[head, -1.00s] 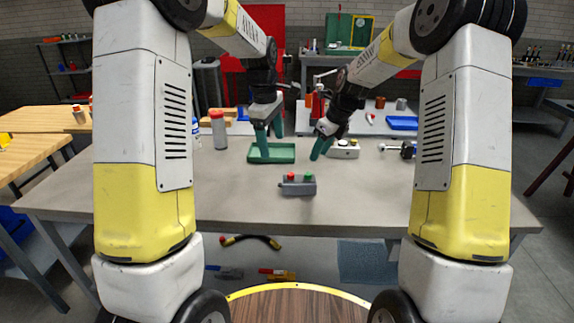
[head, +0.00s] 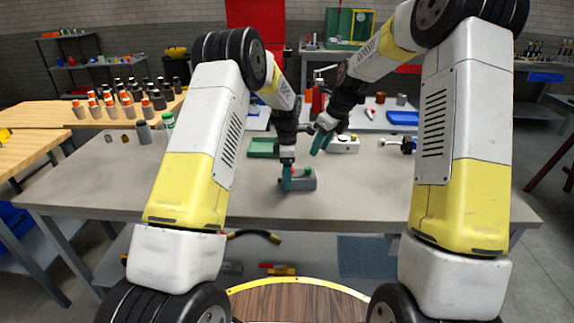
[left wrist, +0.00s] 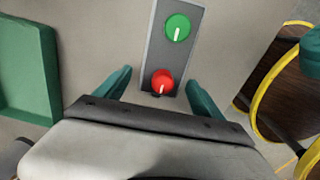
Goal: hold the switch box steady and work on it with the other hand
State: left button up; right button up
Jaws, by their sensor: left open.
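The switch box (head: 309,184) is a grey box with a red and a green button, lying near the middle of the table. In the left wrist view the switch box (left wrist: 168,53) runs up from between my fingers, red button nearest. My left gripper (head: 287,184) is over the box's left end in the head view and hides part of it. Its fingers are apart, one on each side of the red-button end; I cannot tell whether they touch it. My right gripper (head: 320,143) hangs behind the box, beside a white box; its jaw opening is unclear.
A green tray (head: 261,148) lies behind and left of the switch box. A grey cylinder (head: 143,132) and a green-capped bottle (head: 168,121) stand at the left. The front table area is clear.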

pick_arm(q)
jog(key=shift+f, duration=1)
jog(key=shift+c, duration=0.2)
grip_shut()
jog(key=shift+r, duration=0.1)
dwell(0.6)
